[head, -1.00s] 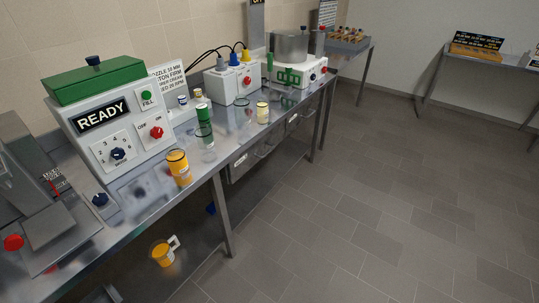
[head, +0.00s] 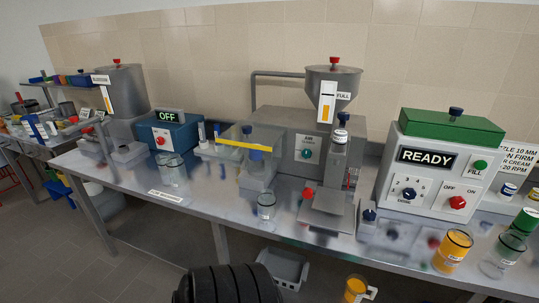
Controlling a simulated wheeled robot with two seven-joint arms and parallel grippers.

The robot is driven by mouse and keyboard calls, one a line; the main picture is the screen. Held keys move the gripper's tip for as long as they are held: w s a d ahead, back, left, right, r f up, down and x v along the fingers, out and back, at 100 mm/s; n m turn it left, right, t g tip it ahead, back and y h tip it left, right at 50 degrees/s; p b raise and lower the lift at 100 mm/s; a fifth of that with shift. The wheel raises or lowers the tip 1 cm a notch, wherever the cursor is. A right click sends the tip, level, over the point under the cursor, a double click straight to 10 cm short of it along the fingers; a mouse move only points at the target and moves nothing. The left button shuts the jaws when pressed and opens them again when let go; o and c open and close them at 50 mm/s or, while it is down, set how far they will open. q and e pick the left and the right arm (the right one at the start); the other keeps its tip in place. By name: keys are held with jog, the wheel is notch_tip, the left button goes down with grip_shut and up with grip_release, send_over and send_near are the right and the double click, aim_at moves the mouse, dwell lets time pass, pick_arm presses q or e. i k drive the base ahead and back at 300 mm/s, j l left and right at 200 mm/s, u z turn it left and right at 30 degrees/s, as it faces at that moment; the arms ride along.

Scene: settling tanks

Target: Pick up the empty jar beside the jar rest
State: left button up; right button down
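Several clear glass jars stand on the steel bench. One empty-looking jar (head: 266,206) stands near the front edge, left of a grey metal plate stand (head: 327,210) with a red knob. More clear glass (head: 173,172) stands further left, in front of the blue OFF box. Another clear jar (head: 503,254) is at the right, beside a jar of orange contents (head: 453,250). I cannot tell for certain which fixture is the jar rest. Neither of my grippers shows in this view.
A grey crate (head: 285,268) and an orange-filled jug (head: 355,290) are below the bench. Floor is clear at lower left.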

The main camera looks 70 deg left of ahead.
aim_at(267, 200)
jog(key=u, duration=2.25)
